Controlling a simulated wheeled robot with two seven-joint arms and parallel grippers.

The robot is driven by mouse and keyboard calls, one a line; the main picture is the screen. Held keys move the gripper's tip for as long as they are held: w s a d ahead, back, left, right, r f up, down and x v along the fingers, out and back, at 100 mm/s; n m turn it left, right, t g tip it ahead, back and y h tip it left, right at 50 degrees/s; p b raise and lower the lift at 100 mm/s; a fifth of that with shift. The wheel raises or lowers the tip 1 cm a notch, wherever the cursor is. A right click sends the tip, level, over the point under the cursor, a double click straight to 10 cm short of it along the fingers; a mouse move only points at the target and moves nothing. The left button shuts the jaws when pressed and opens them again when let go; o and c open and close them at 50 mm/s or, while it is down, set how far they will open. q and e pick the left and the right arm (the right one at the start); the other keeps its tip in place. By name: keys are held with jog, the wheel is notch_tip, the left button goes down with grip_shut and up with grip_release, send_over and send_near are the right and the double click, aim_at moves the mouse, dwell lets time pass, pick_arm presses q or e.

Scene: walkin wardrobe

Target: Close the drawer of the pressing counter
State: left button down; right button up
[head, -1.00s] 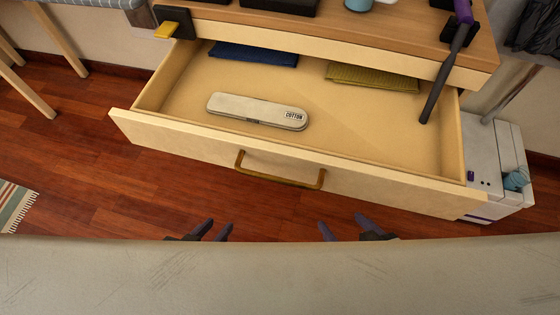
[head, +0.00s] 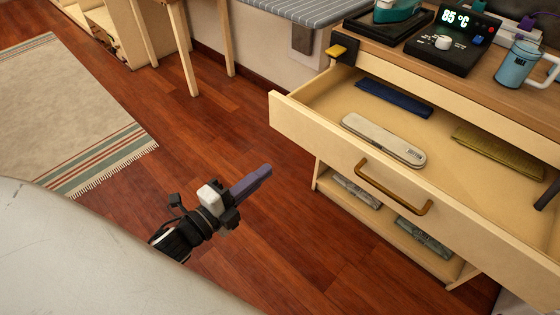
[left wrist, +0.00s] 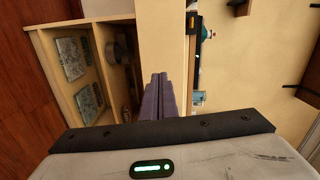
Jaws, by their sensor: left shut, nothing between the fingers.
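The drawer (head: 310,133) of the pressing counter (head: 510,75) stands pulled out, with its bar handle (head: 392,188) on the front panel. Inside lie a blue cloth (head: 393,98), a pale case (head: 383,140) and an olive cloth (head: 500,152). My left gripper (head: 262,176) is shut and empty, over the floor to the left of the drawer front and apart from it. In the left wrist view its fingers (left wrist: 158,97) are together, with the counter's open shelves (left wrist: 85,75) behind to the left. My right gripper is not seen.
A blue mug (head: 515,65) and a control box reading 85 °C (head: 455,40) stand on the counter top. A striped rug (head: 75,110) lies at the left. An ironing board (head: 300,10) is at the back. Wooden floor is free around my left gripper.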

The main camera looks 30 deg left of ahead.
pick_arm(q)
jog(key=m, duration=0.1)
send_near(310, 135)
jog(key=shift+h, duration=0.4)
jog(key=x, duration=0.5)
jog(key=shift+w+a+b, duration=0.2)
jog(key=shift+w+b, duration=0.1)
jog(key=shift+b, duration=0.05)
jog(key=shift+w+d+f, duration=0.1)
jog(key=shift+w+d, duration=0.05)
jog(key=shift+w, duration=0.35)
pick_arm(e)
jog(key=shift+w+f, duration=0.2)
